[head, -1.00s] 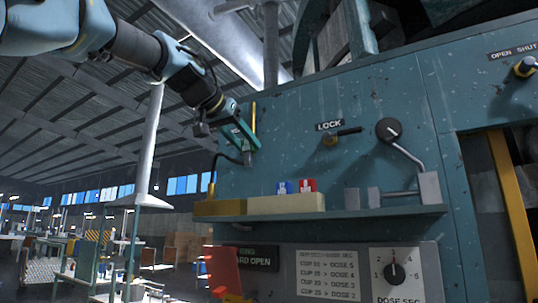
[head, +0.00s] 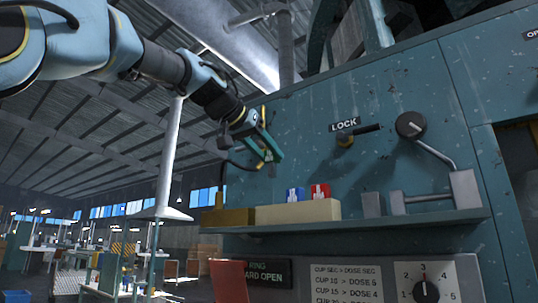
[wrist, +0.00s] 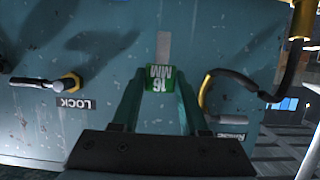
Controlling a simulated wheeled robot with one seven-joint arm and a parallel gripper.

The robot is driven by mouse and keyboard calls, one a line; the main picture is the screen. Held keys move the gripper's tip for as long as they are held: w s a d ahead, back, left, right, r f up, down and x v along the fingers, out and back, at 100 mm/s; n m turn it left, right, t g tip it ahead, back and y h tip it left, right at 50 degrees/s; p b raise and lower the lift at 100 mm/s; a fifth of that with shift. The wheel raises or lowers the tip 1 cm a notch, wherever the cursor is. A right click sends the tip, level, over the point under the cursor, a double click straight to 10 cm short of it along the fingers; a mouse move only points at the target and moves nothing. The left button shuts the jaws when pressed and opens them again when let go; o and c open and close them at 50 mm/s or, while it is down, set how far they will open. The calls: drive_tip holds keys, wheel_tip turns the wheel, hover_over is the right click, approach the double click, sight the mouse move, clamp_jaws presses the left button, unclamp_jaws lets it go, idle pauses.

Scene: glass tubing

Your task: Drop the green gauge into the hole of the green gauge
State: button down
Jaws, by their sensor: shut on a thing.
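The green gauge (wrist: 160,80), labelled 16 MM, is between my gripper's fingers in the wrist view, with a grey pin beyond it. My gripper (head: 268,150) is shut on it and holds it in the air, above and left of the blue and red gauges. The gripper also shows in the wrist view (wrist: 159,95). A cream block (head: 298,211) on the shelf bears the blue gauge (head: 295,194) and the red gauge (head: 320,191), both upright. The block's top is seen nearly edge-on, so no hole shows.
The shelf (head: 430,219) runs along the teal machine panel. A brown block (head: 228,217) with a cable stands left of the cream block. Grey blocks and a crank (head: 411,125) are at the right. The LOCK handle (head: 345,140) sticks out above the shelf.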

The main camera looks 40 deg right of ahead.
drive_tip(key=shift+f+b, duration=2.5)
drive_tip(key=shift+f, duration=0.4)
drive_tip(key=shift+f+b, duration=2.4)
drive_tip(key=shift+c, duration=1.7)
unclamp_jaws()
drive_tip(key=shift+r, duration=0.1)
drive_tip(key=b+v, duration=0.2)
drive_tip(key=v, duration=0.9)
drive_tip(key=shift+w, duration=0.1)
